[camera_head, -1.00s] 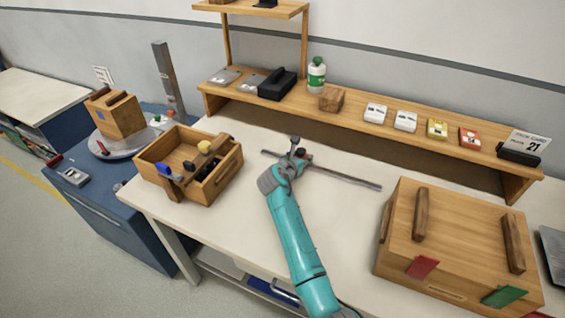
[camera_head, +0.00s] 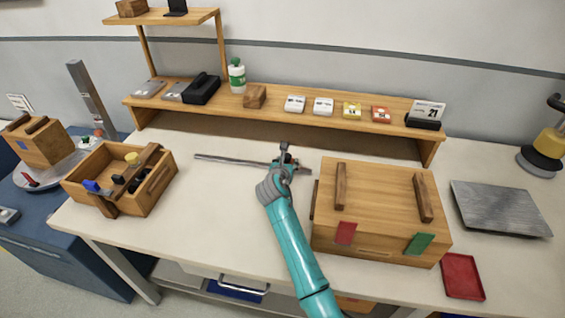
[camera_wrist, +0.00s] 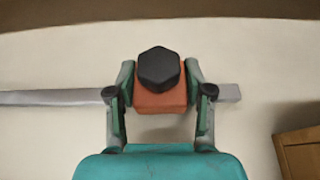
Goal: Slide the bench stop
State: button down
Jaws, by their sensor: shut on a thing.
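The bench stop is an orange-red block with a black hexagonal knob on top, in the middle of the wrist view (camera_wrist: 160,100). It sits on a thin grey rail (camera_wrist: 50,97) that lies across the pale bench top. The rail also shows in the head view (camera_head: 230,160). The stop is near the rail's right end, with a short piece of rail beyond it. My gripper (camera_wrist: 160,80) is shut on the stop, one finger at each side. In the head view my gripper (camera_head: 285,163) mostly hides the stop.
A wooden box (camera_head: 380,200) with two dark bars on top stands close to the right of the rail. An open wooden tote (camera_head: 150,195) with tools stands at left. A shelf (camera_head: 280,110) with small items runs behind.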

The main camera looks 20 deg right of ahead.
jog(key=shift+c, duration=2.2)
grip_release()
jog(key=shift+d, duration=0.1)
jog(key=v, duration=1.2)
